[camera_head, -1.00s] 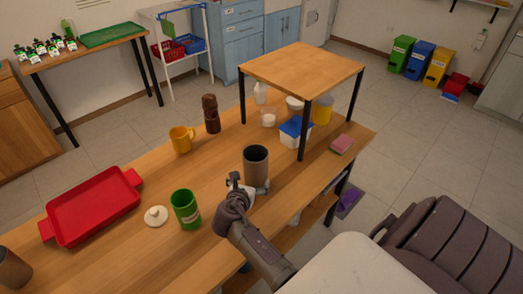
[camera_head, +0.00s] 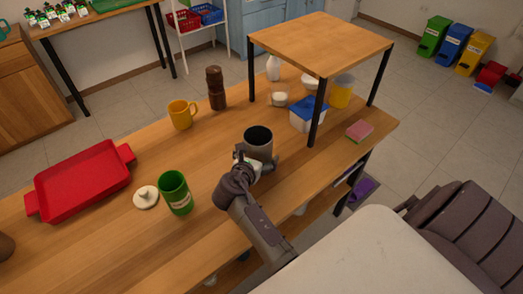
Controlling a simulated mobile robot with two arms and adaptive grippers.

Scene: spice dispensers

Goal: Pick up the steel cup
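The grey steel cup (camera_head: 258,144) stands upright on the wooden table, with its dark open mouth facing up. My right gripper (camera_head: 257,158) is at the near side of the cup, low down. Its fingers are spread, one at the left and one at the right of the cup's lower part. The wrist hides some of the near side, and I cannot tell whether the fingers touch the cup. My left gripper is not in view.
A green can (camera_head: 175,193) and a white lid (camera_head: 146,197) are left of my arm. A yellow mug (camera_head: 182,114) and brown grinder (camera_head: 216,90) stand behind. A raised wooden shelf (camera_head: 320,42) on black legs is at the back right. A red tray (camera_head: 80,182) lies left.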

